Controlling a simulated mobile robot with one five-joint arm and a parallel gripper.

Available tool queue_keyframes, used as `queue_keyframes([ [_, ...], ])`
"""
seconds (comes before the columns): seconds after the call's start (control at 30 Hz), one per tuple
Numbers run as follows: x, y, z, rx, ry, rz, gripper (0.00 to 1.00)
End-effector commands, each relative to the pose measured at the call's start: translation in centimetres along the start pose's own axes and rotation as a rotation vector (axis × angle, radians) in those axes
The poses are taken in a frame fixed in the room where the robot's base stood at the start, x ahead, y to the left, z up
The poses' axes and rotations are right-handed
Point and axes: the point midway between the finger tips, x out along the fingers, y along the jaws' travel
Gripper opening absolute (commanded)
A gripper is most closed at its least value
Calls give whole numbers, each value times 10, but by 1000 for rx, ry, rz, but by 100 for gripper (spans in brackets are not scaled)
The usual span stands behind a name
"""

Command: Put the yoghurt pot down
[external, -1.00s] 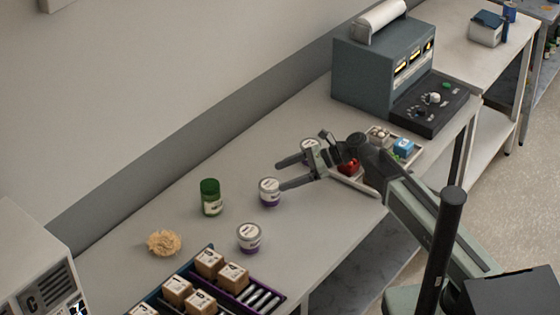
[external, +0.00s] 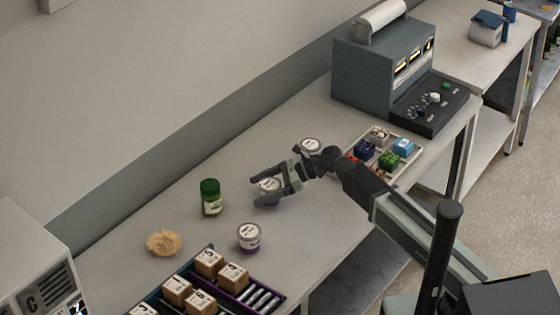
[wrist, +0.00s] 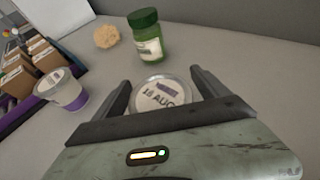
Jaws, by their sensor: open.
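A yoghurt pot (external: 268,186) with a white lid and purple lower band stands upright on the bench. My gripper (external: 262,190) is open, with one finger on each side of this pot. In the wrist view the pot's lid (wrist: 161,94), printed with "AUG", sits between the open fingers (wrist: 160,88). I cannot tell whether a finger touches it. A second yoghurt pot (external: 249,238) stands nearer the box rack and shows at left in the wrist view (wrist: 63,89). A third pot (external: 311,147) stands behind my gripper, partly hidden.
A green jar (external: 211,197) and a tan crumpled lump (external: 163,243) stand beyond the fingertips. A dark rack (external: 247,293) of brown boxes is at the front left. A tray (external: 417,149) of coloured cubes lies near the grey machine (external: 378,66).

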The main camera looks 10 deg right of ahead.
Motion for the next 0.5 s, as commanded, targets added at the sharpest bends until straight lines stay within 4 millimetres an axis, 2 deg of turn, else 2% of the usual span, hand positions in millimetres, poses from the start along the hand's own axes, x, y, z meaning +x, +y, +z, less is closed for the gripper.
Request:
queue_keyframes([
  [0.03, 0, 0, 0, 0, 0, 0, 85],
  [0.07, 0, 0, 0, 0, 0, 0, 79],
  [0.3, -1, 0, 0, 0, -1, 0, 12],
  [0.5, -1, 0, 1, 0, -1, 0, 12],
])
